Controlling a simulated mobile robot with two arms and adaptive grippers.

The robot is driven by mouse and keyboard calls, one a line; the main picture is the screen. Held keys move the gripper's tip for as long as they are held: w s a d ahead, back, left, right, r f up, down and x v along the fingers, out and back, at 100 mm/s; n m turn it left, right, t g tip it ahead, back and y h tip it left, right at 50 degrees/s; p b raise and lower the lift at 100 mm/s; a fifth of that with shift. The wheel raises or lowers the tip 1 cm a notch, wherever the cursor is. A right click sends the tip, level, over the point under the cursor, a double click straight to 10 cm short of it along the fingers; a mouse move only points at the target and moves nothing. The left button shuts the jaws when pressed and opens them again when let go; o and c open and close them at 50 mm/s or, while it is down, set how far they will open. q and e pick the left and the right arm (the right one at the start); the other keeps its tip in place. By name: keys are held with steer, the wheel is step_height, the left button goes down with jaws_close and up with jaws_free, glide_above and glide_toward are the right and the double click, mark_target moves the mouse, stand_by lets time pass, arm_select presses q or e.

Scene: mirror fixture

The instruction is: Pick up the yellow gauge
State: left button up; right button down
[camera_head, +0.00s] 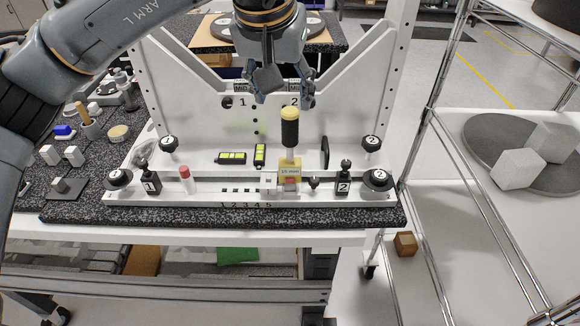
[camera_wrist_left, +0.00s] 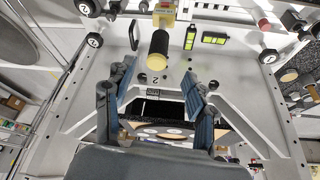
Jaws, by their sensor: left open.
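The yellow gauge (camera_head: 290,128) stands upright on the white fixture, right of its middle. It has a yellow cap, a black grip, a pale shaft and a yellow block at its foot. My left gripper (camera_head: 284,92) points down from the top of the head view, open and empty. Its fingers are above and behind the gauge's cap, apart from it. In the left wrist view the gauge (camera_wrist_left: 158,42) shows beyond the open fingertips (camera_wrist_left: 157,78), roughly in line with the gap between them. My right gripper is not in view.
The fixture's upright back panel (camera_head: 200,125) and slanted braces stand near the gripper. Black numbered knobs (camera_head: 371,145), a red-topped peg (camera_head: 186,178) and two black-and-yellow-green blocks (camera_head: 232,158) are around the gauge. A wire rack (camera_head: 430,120) stands to the right.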

mark_target(288, 114)
arm_select(q)
steer(key=x, duration=0.3)
steer(key=shift+w+f, duration=0.2)
steer(key=p+x, duration=0.1)
steer(key=x, duration=0.2)
steer(key=shift+d+p, duration=0.1)
steer(key=shift+p, duration=0.2)
steer(key=x, duration=0.3)
steer(key=shift+w+f+p, duration=0.1)
steer(key=shift+f+p, duration=0.05)
steer(key=shift+p, duration=0.25)
steer(key=shift+w+f, duration=0.1)
steer(key=shift+f, duration=0.05)
steer(key=c, duration=1.1)
jaws_close()
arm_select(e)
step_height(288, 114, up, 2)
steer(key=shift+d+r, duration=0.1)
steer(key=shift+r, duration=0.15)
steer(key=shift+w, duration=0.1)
